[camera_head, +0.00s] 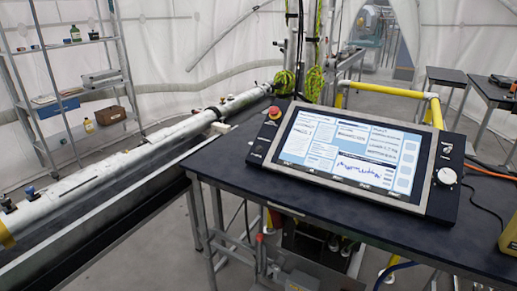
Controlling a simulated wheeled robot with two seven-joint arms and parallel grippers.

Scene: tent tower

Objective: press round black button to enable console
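The console (345,155) lies tilted on a dark table, and its wide screen is lit with panels of text and a blue graph. On its left side panel is a red round button (275,112) with some yellow around its base. On its right side panel is a pale round knob (447,176), with a small dark control above it. I cannot clearly make out a round black button; the dark details on the black side panels are too small to tell. Neither of my grippers is in view.
The dark table (400,237) has bare room in front of the console. A yellow object (508,236) stands at the right edge, and cables lie right of the console. A long pale pipe (90,178) runs along the left. Shelves (75,90) stand behind it, and yellow railing (388,90) stands behind the table.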

